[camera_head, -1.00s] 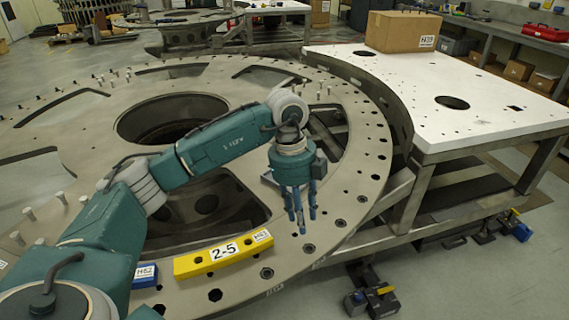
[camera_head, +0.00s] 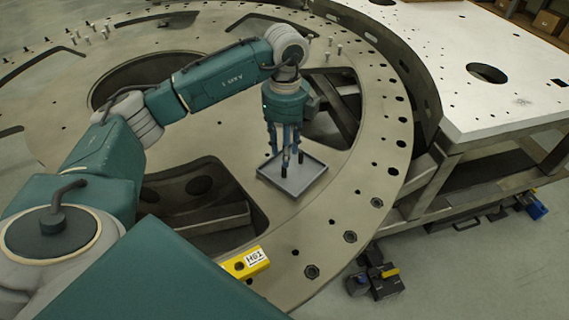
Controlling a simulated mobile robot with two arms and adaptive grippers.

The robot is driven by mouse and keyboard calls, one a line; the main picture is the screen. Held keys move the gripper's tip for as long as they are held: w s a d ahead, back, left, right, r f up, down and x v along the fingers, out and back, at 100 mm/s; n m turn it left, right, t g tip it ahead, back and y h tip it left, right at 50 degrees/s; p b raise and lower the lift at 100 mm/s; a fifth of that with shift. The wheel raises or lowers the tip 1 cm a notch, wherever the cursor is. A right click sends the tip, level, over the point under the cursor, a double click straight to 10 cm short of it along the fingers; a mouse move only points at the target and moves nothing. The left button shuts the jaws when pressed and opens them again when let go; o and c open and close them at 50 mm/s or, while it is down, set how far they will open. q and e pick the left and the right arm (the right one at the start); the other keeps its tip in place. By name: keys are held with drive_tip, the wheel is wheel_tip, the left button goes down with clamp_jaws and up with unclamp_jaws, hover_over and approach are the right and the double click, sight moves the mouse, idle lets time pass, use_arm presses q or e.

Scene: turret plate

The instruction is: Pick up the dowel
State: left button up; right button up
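My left gripper (camera_head: 285,148) points straight down over a small grey square tray (camera_head: 310,184) on the turret plate. Its blue fingers look spread apart. Two small dark upright pieces, possibly dowels, show at the fingertips: one (camera_head: 284,170) at the front and one (camera_head: 300,157) to the right. I cannot tell whether the fingers touch either piece, and the fingers partly hide the tray. My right gripper is not in view.
The large round turret plate (camera_head: 345,208) has holes and cut-outs, with several light pegs (camera_head: 335,50) standing on it. A yellow block (camera_head: 246,262) lies near the front edge. A white table (camera_head: 500,95) stands at the right. A green arm part of mine covers the bottom left.

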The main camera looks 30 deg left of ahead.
sight(284, 177)
use_arm(q)
drive_tip(key=shift+s+f, duration=0.2)
drive_tip(key=shift+f, duration=0.85)
drive_tip(key=shift+w+f, duration=0.15)
drive_tip(key=shift+f, duration=0.2)
drive_tip(key=f, duration=0.1)
drive_tip(key=f+p, duration=0.2)
drive_tip(key=f, duration=0.1)
drive_tip(key=shift+w+a+f, duration=0.1)
drive_tip(key=shift+w+a, duration=0.15)
drive_tip(key=shift+a, duration=0.1)
drive_tip(key=shift+f, duration=0.55)
drive_tip(key=shift+r, duration=0.1)
clamp_jaws()
